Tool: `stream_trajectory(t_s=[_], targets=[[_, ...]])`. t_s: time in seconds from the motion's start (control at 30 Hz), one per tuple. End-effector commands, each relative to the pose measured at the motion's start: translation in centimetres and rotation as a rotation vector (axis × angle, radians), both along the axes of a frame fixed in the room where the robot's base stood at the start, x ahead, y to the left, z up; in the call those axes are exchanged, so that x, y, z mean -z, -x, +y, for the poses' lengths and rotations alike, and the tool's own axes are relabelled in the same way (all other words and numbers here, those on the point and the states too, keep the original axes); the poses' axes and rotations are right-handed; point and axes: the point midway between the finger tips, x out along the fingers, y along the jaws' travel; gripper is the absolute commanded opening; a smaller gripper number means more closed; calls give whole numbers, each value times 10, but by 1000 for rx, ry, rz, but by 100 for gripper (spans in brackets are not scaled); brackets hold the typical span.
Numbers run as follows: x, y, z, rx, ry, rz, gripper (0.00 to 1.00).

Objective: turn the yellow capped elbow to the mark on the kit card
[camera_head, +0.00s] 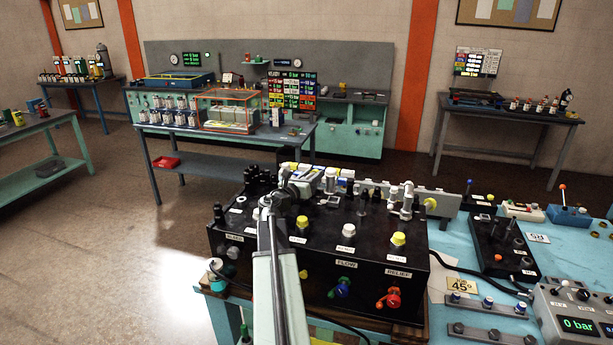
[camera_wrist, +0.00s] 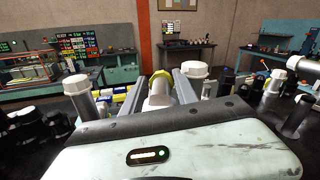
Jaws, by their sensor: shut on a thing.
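My gripper (camera_head: 303,183) is at the back edge of the black hose block (camera_head: 345,262), above its rear fittings. In the wrist view its two grey fingers (camera_wrist: 158,96) stand on either side of a pale elbow with a yellow cap (camera_wrist: 161,77) and are shut on it. The fingers and wrist housing hide its lower part. A yellow card reading 45° (camera_head: 461,285) lies on the blue bench right of the block. The elbow's angle against a mark cannot be read here.
White-capped fittings stand close on the left (camera_wrist: 76,84) and right (camera_wrist: 195,70) of the fingers. Yellow-topped knobs (camera_head: 398,238) rise from the block. A black cable runs by its right side. A gauge box (camera_head: 575,310) stands at the right front.

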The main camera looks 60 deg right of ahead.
Motion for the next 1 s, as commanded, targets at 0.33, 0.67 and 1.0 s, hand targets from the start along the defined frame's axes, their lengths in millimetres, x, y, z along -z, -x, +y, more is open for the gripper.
stream_trajectory(t_s=[0.33,0.67,1.0], targets=[[1,5,-3,5,-2,0,50],[1,9,-5,9,-1,-1,50],[1,10,-4,11,-1,-1,50]])
